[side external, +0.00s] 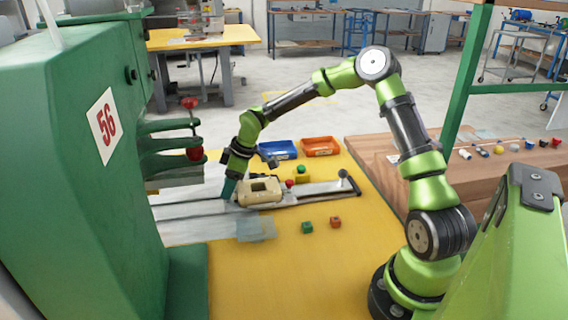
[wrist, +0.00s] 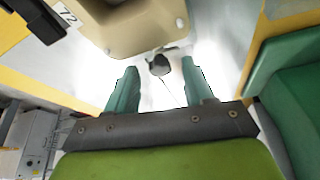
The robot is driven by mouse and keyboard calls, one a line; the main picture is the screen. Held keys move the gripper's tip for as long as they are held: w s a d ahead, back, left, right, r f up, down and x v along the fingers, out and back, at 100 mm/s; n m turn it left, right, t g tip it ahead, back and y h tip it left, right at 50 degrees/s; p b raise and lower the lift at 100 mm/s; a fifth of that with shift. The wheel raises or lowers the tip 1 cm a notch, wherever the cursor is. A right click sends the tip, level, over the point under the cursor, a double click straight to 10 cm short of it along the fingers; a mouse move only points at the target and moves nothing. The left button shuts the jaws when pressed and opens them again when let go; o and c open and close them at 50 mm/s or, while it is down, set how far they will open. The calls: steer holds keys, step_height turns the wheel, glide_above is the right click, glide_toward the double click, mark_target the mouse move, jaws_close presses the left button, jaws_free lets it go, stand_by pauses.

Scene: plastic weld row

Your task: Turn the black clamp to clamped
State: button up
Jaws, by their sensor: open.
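In the wrist view a small dark knob-like part (wrist: 159,65) shows between and beyond my open fingers, close beside a beige housing (wrist: 125,25). I cannot tell for sure that it is the black clamp. In the side view the beige housing (side external: 262,191) sits on a metal plate, and a black-knobbed handle (side external: 343,174) stands at the plate's right end. My gripper (side external: 228,189) points down just left of the housing, its teal fingers low over the metal rails. In the wrist view my gripper (wrist: 160,88) is open, with nothing between the fingers.
A green machine (side external: 75,180) marked 56 stands close at left, its arms (side external: 170,145) reaching toward my gripper. Blue (side external: 277,150) and orange (side external: 320,146) bins stand behind. A green cube (side external: 307,227) and a reddish cube (side external: 335,222) lie in front.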

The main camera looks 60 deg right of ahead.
jaws_close()
stand_by(0.3)
steer(key=shift+n, duration=0.3)
steer(key=n, duration=0.1)
steer(key=n+g+y, duration=0.1)
steer(key=n, duration=0.1)
steer(key=shift+w+d+n, duration=0.15)
steer(key=shift+w+n, duration=0.05)
steer(key=shift+n, duration=0.1)
steer(key=shift+w+n+g+y, duration=0.15)
steer(key=shift+n+g, duration=0.3)
steer(key=shift+n, duration=0.7)
steer(key=shift+n+g+y, duration=0.15)
steer(key=shift+n+g, duration=0.3)
steer(key=shift+n, duration=0.7)
steer(key=shift+d, duration=0.1)
